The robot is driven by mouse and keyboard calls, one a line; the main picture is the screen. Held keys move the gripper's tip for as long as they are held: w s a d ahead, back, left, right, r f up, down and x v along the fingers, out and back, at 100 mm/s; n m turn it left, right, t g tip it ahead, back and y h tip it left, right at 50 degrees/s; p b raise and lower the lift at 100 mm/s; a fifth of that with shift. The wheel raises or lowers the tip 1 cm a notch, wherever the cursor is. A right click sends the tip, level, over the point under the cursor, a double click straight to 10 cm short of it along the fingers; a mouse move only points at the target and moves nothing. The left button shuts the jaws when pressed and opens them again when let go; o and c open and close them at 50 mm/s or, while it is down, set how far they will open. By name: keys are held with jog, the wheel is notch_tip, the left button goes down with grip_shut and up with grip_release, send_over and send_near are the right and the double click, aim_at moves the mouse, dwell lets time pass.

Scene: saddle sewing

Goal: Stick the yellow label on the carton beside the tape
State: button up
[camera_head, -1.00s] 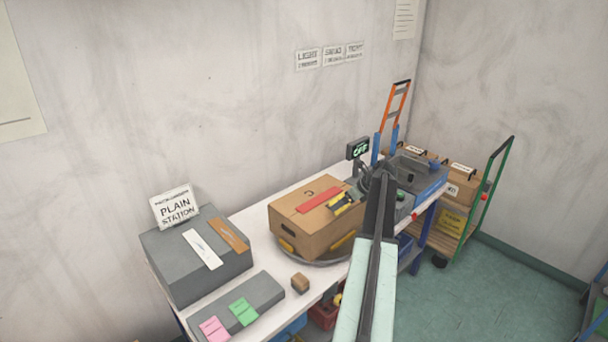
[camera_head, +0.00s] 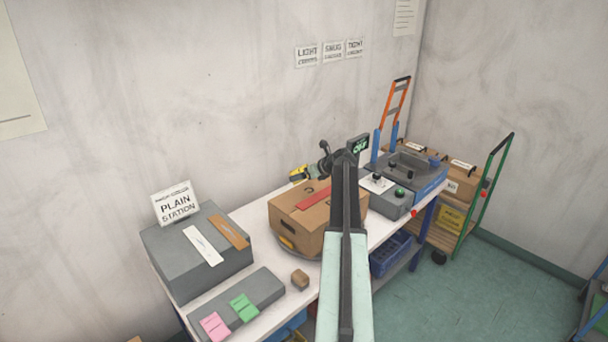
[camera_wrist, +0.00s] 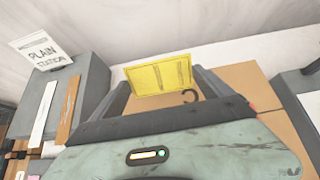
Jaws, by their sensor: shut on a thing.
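The brown carton (camera_head: 297,232) sits on a round turntable on the white bench, with a strip of red tape (camera_head: 313,199) along its top. My gripper (camera_head: 300,173) is above and behind the carton's top, shut on the yellow label (camera_head: 296,174). In the wrist view the yellow label (camera_wrist: 160,76) spans the space between the fingertips, facing the camera. Behind it the carton's top (camera_wrist: 236,78) shows, with a black curved mark beside the label. My arm hides part of the carton's right side in the head view.
A grey box (camera_head: 190,262) with white and brown strips and a "Plain Station" sign stands left. A low grey block (camera_head: 262,295) holds pink and green notes. A grey control box (camera_head: 398,203) and a blue-grey tray stand right. A small brown block (camera_head: 300,278) lies in front.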

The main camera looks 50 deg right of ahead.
aim_at(299, 170)
jog(key=shift+f+b, duration=3.2)
jog(key=shift+f, duration=0.35)
jog(key=o, duration=1.1)
jog(key=shift+c, duration=0.2)
jog(key=shift+r, duration=0.15)
jog(key=shift+w+d+r+p, duration=0.1)
jog(key=shift+w+r+p, duration=0.45)
jog(key=shift+r+p, duration=0.6)
jog(key=shift+w+r+p, duration=0.55)
jog(key=shift+r+p, duration=0.5)
jog(key=shift+p, duration=0.05)
jog(key=shift+w+d+r+p, duration=0.1)
jog(key=shift+w+r+p, duration=0.45)
jog(key=shift+r+p, duration=0.6)
jog(key=shift+f, duration=0.1)
